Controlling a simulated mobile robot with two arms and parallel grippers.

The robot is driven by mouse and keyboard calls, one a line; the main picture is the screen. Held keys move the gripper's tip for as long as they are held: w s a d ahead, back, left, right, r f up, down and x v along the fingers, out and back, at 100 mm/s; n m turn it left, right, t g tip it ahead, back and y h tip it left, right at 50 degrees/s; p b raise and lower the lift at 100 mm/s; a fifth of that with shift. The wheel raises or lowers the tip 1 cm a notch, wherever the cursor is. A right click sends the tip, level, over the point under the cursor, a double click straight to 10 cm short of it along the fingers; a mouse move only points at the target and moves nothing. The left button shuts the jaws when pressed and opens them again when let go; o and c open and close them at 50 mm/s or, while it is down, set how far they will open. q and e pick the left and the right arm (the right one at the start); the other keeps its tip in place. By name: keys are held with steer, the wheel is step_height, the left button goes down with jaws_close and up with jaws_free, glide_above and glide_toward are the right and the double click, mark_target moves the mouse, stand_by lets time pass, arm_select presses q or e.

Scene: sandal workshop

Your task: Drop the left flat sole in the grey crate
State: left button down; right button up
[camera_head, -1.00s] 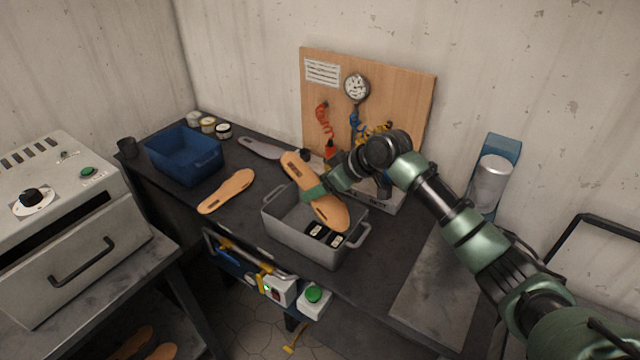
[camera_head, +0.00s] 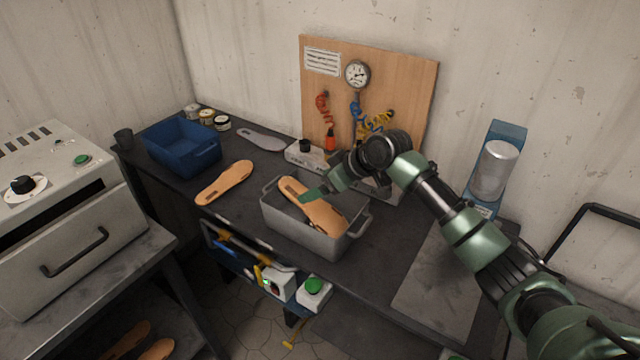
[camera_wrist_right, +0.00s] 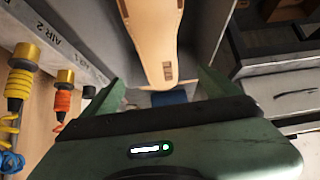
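A tan flat sole (camera_head: 318,215) lies tilted in the grey crate (camera_head: 292,236) on the dark bench, its upper end near the crate's far left rim. My right gripper (camera_head: 312,194) is just over the crate, above the sole. In the right wrist view the sole (camera_wrist_right: 153,40) shows ahead of the fingers, and my right gripper (camera_wrist_right: 160,88) is open with its fingers wide apart and clear of the sole. A second tan sole (camera_head: 224,183) lies on the bench left of the crate. I cannot tell which is the left one. My left gripper is out of view.
A blue crate (camera_head: 182,148) stands at the bench's far left, near small jars (camera_head: 207,116). A grey sole (camera_head: 262,139) lies behind. A grey oven (camera_head: 75,225) is at left.

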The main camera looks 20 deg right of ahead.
steer(key=b+v, duration=0.2)
steer(key=v, duration=0.5)
steer(key=shift+s+d+r, duration=0.15)
steer(key=shift+r, duration=0.15)
stand_by(0.5)
